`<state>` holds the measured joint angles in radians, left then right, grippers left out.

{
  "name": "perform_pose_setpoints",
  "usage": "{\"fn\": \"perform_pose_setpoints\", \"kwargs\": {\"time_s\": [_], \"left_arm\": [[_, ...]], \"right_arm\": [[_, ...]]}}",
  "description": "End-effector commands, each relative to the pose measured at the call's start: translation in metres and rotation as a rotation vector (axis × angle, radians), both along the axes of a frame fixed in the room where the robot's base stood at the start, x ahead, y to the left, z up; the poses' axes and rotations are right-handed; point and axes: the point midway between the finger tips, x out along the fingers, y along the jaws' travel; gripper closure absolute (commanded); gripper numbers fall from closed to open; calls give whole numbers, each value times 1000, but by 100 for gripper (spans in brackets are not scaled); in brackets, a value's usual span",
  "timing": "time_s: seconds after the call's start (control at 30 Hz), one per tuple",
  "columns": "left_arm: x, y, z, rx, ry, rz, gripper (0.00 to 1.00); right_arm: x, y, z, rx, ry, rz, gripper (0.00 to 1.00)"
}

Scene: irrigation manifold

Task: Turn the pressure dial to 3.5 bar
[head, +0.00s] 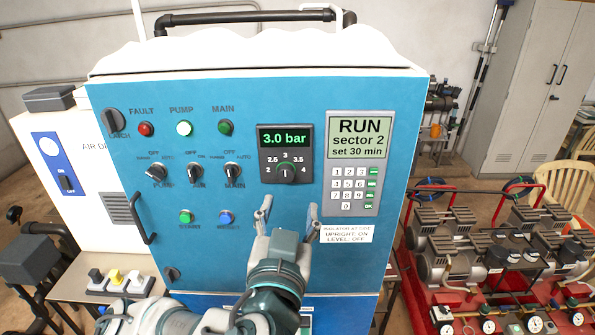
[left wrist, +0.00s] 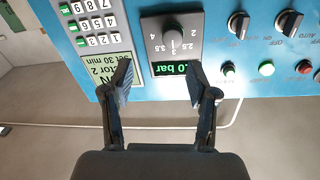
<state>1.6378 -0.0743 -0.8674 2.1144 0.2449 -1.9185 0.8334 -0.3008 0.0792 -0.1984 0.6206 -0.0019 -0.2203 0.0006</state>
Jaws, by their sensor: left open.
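The pressure dial (head: 286,173) is a dark round knob on a black module in the blue panel. Its scale runs from 2 to 4, and its pointer mark is up near 3. The green display (head: 285,139) above it reads 3.0 bar. In the left wrist view the dial (left wrist: 180,31) appears upside down, beyond the fingertips. My left gripper (head: 287,214) is open and empty, just below the dial and apart from it. Its two fingers (left wrist: 160,85) are spread on either side of the display in the wrist view. My right gripper is not in view.
A keypad (head: 354,188) and RUN screen (head: 360,138) sit right of the dial. Selector switches (head: 233,172) and lit buttons are to its left. A door handle (head: 144,218) sticks out at the left. Red-framed pumps (head: 490,250) stand at the right.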

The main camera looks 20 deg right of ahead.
Motion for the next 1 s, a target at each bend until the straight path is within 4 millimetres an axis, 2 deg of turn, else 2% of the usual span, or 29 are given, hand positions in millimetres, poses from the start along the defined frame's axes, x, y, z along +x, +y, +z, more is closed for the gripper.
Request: {"fn": "perform_pose_setpoints", "kwargs": {"time_s": [0.03,0.2,0.4,0.6,0.87,1.0], "left_arm": [[14,1,3,0,2,7,41],[50,-11,3,-3,1,6,41],[78,-33,1,3,0,3,41],[89,-43,-1,7,-1,1,41],[90,-38,-1,2,0,0,42],[90,-32,-1,-1,0,0,77]], "right_arm": [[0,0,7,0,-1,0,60],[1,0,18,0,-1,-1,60],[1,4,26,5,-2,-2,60],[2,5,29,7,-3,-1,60],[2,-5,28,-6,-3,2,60],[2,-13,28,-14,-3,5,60]]}}
